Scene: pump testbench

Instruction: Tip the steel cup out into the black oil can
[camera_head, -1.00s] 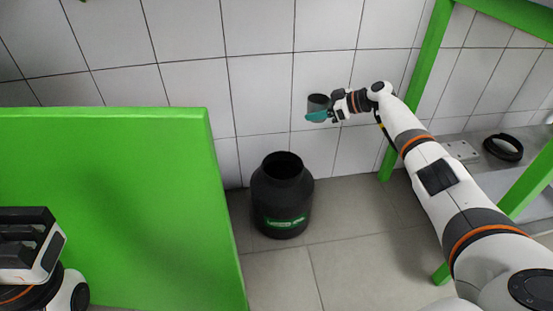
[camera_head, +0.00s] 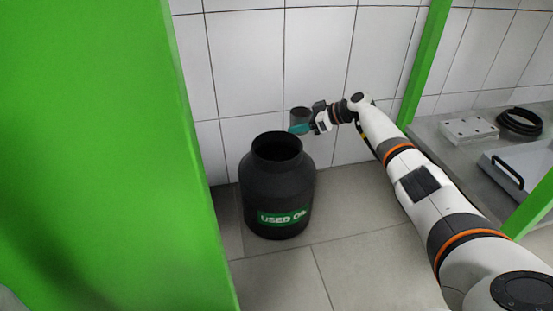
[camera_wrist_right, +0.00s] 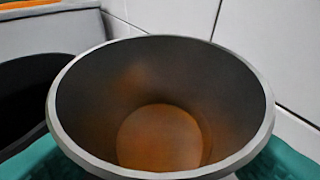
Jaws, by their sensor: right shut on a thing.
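The steel cup (camera_head: 300,115) is a small grey cup held upright by my right gripper (camera_head: 300,128), whose teal fingers are shut on it. In the head view the cup is just above and to the right of the can's mouth. In the right wrist view I look down into the cup (camera_wrist_right: 160,90); brownish-orange liquid shows at its bottom. The black oil can (camera_head: 277,190) stands on the floor, open at the top, with a green "USED OIL" label. Its dark mouth also shows at the left of the right wrist view (camera_wrist_right: 30,95). My left gripper is out of the head view.
A large green panel (camera_head: 100,150) stands left of the can. A green post (camera_head: 425,65) rises at the right. The tiled floor (camera_head: 350,270) in front is clear.

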